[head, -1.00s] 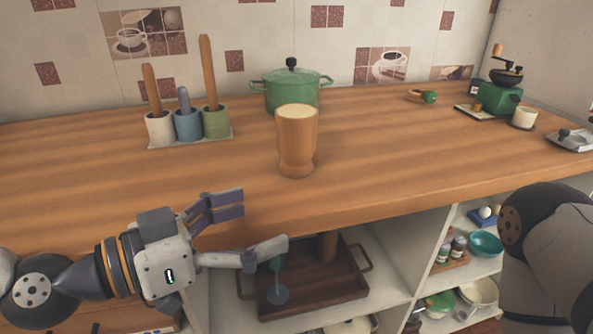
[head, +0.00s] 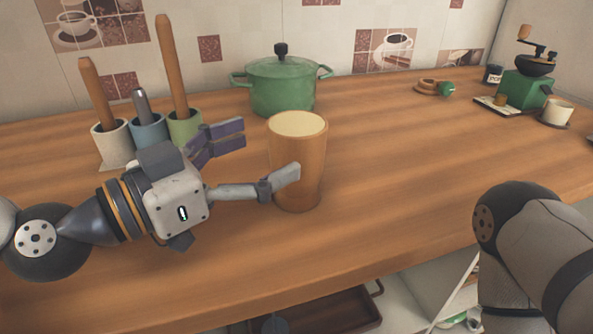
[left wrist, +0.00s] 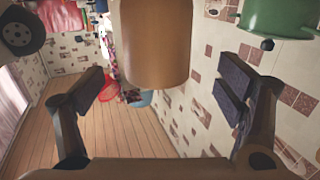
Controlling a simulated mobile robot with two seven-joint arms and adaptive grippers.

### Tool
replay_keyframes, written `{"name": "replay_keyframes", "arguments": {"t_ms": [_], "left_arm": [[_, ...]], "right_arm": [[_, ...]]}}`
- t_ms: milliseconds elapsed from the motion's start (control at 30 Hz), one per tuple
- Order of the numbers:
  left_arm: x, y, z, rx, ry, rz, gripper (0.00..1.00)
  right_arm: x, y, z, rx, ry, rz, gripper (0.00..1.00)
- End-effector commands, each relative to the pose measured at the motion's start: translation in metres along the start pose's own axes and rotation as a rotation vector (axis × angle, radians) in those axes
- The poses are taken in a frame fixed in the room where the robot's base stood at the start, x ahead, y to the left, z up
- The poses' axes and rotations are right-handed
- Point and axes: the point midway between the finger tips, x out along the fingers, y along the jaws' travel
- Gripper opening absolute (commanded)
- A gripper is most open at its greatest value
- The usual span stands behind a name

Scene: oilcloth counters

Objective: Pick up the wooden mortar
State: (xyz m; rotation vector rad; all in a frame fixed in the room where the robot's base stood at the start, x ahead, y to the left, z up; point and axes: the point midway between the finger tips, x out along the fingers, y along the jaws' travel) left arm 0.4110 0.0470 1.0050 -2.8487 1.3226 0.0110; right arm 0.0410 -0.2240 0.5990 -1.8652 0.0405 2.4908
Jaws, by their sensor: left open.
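The wooden mortar (head: 297,150), a tall tan cup with a pale top, stands upright on the wooden counter. It also shows large in the left wrist view (left wrist: 155,45), at the top centre between the two finger lines. My left gripper (head: 270,153) is open beside the mortar, on its left. One finger is behind-left of it; the other overlaps its lower front in the head view. I cannot tell whether that finger touches it. The left gripper's fingers also show in the left wrist view (left wrist: 162,88), spread apart and empty. My right gripper is out of view.
A green lidded pot (head: 282,86) stands behind the mortar. Three small pots with upright handles (head: 113,143) stand behind my left gripper. A green grinder (head: 525,90) and a cup (head: 557,112) are at the far right. The counter (head: 400,170) right of the mortar is clear.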

Motion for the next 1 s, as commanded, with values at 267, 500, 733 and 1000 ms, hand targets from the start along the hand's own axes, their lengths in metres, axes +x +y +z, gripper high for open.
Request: {"name": "replay_keyframes", "arguments": {"t_ms": [267, 500, 733, 1000], "left_arm": [[0.045, 0.008, -0.007, 0.006, 0.007, 0.002, 0.87], [0.062, 0.006, -0.007, 0.004, 0.007, -0.001, 0.87], [0.061, 0.007, -0.007, 0.005, 0.007, 0.000, 0.59], [0.061, 0.006, -0.008, 0.006, 0.008, -0.001, 0.09]], "right_arm": [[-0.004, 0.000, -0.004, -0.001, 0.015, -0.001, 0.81], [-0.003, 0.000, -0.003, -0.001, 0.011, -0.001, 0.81], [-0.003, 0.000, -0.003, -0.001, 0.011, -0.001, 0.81], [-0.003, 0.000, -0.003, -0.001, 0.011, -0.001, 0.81]]}}
